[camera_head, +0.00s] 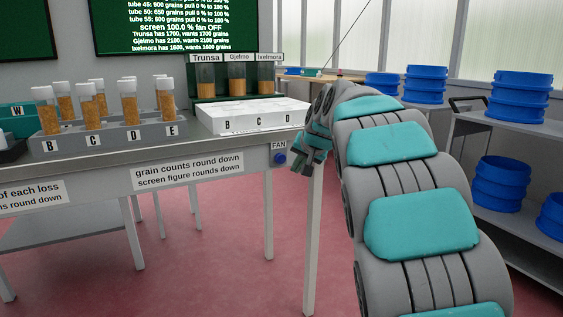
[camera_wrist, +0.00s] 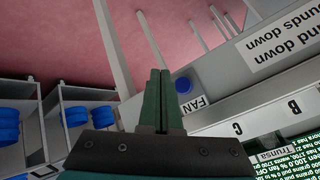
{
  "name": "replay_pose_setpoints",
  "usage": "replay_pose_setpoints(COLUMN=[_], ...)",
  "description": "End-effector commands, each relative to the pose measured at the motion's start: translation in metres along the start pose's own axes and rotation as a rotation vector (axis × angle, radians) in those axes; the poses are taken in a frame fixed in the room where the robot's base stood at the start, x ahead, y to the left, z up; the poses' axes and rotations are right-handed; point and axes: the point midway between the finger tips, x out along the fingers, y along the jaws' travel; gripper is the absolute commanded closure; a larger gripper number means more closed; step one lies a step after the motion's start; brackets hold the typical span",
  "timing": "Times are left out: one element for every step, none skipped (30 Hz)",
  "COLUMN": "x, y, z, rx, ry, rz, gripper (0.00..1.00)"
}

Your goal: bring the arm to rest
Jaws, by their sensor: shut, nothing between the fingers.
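My arm (camera_head: 420,215) reaches up from the lower right in the head view and bends over at the top. My gripper (camera_head: 306,168) hangs at its end, pointing down, just right of the blue FAN button (camera_head: 280,158) on the table's front edge. In the wrist view my gripper (camera_wrist: 160,72) has its two dark green fingers together with nothing between them. The blue FAN button (camera_wrist: 183,85) shows just right of the fingertips there. I cannot tell whether the fingers touch it; they look apart from it in the head view.
A grey table (camera_head: 190,153) holds a rack of grain tubes (camera_head: 107,138), a white lettered tray (camera_head: 250,112) and labelled bins (camera_head: 240,58). Shelves (camera_head: 500,127) with blue stacked sieves (camera_head: 515,100) stand at right. The red floor (camera_head: 220,250) in front is mostly clear.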

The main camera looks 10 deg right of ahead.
Motion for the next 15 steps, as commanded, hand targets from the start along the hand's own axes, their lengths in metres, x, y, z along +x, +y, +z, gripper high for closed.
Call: replay_pose_setpoints(x=[0.000,0.000,0.000,0.000,0.000,0.000,0.000,0.000,0.000,0.000,-0.001,-0.002,-0.004,-0.006,-0.009], y=[0.000,0.000,0.000,0.000,0.000,0.000,0.000,0.000,0.000,0.000,0.001,0.002,0.004,0.006,0.011], z=[0.000,0.000,0.000,0.000,0.000,0.000,0.000,0.000,0.000,0.001,0.002,0.005,0.010,0.015,0.025], rx=[0.000,0.000,0.000,0.000,0.000,0.000,0.000,0.000,0.000,0.000,-0.001,-0.002,-0.004,-0.006,-0.010], ry=[0.000,0.000,0.000,0.000,0.000,0.000,0.000,0.000,0.000,-0.001,-0.003,-0.009,-0.016,-0.025,-0.042], rz=[0.000,0.000,0.000,0.000,0.000,0.000,0.000,0.000,0.000,0.001,0.003,0.007,0.013,0.020,0.033], gripper=[1.00,1.00,1.00,1.00,1.00,1.00,1.00,1.00,1.00,1.00,1.00,1.00,1.00,1.00,1.00])
